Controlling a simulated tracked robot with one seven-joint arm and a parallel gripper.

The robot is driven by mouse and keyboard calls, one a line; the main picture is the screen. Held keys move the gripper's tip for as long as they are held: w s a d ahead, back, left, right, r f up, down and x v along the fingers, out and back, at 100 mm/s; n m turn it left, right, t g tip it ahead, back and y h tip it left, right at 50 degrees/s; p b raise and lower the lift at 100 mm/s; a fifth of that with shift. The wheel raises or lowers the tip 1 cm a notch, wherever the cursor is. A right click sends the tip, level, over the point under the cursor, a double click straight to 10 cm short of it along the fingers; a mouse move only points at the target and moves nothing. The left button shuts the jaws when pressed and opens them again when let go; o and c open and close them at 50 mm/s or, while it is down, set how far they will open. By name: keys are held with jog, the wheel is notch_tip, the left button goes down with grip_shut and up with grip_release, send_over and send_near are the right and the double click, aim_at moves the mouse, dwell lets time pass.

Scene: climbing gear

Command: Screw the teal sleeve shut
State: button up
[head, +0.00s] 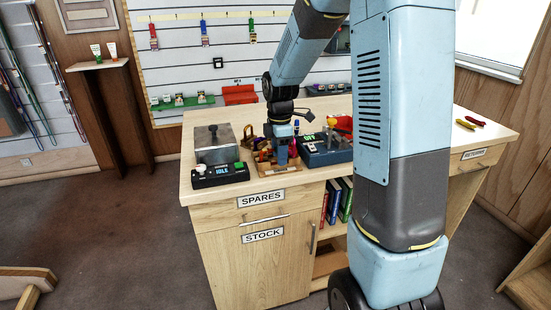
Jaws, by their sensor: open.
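My gripper (281,158) points down over a small wooden tray (270,172) near the front edge of the wooden counter. Small brownish and tan items sit in the tray around the fingers, too small to tell apart. My gripper is open; the gap between its fingers is hard to see from here. I cannot make out the teal sleeve; it may be hidden by my gripper or too small to see.
A grey device with an IDLE display (217,173) stands left of the tray. A dark blue device with a green display (324,147) stands close on its right. Red and yellow tools (470,123) lie at the counter's right. My arm hides the counter's right middle.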

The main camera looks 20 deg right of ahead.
jog(key=shift+r, duration=1)
jog(key=shift+r, duration=0.35)
jog(key=shift+r, duration=0.1)
jog(key=shift+w, duration=0.1)
jog(key=shift+w, duration=0.5)
jog(key=shift+f, duration=1.45)
